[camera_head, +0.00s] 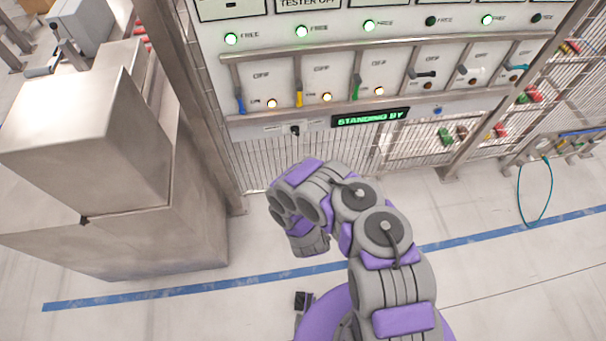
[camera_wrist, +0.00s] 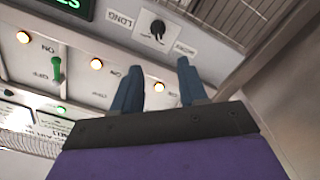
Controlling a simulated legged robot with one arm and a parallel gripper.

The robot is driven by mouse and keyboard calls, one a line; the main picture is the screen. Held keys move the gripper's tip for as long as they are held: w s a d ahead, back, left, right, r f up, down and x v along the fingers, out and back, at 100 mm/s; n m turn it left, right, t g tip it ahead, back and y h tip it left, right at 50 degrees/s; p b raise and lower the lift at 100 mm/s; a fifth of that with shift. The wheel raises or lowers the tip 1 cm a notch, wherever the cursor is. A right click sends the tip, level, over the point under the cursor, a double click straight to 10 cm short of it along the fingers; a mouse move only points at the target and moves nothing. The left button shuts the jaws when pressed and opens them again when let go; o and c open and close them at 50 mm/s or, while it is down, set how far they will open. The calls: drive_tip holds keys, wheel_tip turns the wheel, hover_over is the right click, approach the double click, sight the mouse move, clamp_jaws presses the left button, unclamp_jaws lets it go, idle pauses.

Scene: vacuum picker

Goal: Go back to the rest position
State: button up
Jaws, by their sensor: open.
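My gripper (camera_wrist: 160,84) shows in the wrist view as two blue fingers, spread apart with nothing between them. Beyond them is the control panel, with a black rotary knob (camera_wrist: 157,30) past the fingertips and a green lever (camera_wrist: 57,70) at the left. In the head view my arm is folded in front of the panel (camera_head: 335,75), its wrist below the knob (camera_head: 295,130); the fingers cannot be made out there. The blue (camera_head: 240,101), yellow (camera_head: 299,96) and green (camera_head: 356,88) levers hang down, while the black lever (camera_head: 423,75) points sideways.
A display (camera_head: 371,117) reads "STANDING BY". A large metal cabinet (camera_head: 115,170) stands close at the left. A wire-mesh fence (camera_head: 560,85) and a stand with a looped teal cable (camera_head: 521,205) are at the right. The floor beside the blue line (camera_head: 180,291) is mostly clear.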

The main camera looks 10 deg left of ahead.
drive_tip(key=w+d+r+m+g+h, duration=0.3)
drive_tip(key=w+d+r+m+h, duration=0.15)
drive_tip(key=w+d+r, duration=0.4)
drive_tip(key=s+d+r+m+g+h+b, duration=0.1)
drive_tip(key=s+d+r+m+g+h, duration=0.15)
drive_tip(key=d+r+g, duration=0.55)
drive_tip(key=s+d+r+m+g, duration=0.1)
drive_tip(key=s+r, duration=0.6)
drive_tip(key=s, duration=0.7)
drive_tip(key=s+d+r+m+g+y+b, duration=0.1)
drive_tip(key=s+r+g, duration=0.3)
drive_tip(key=s, duration=1)
drive_tip(key=s+d+r+m+g+y, duration=0.1)
drive_tip(key=s+d+r+g, duration=0.1)
drive_tip(key=s+r, duration=0.8)
drive_tip(key=s+g, duration=0.1)
drive_tip(key=s, duration=0.4)
drive_tip(key=shift+b, duration=0.3)
drive_tip(key=shift+r, duration=0.1)
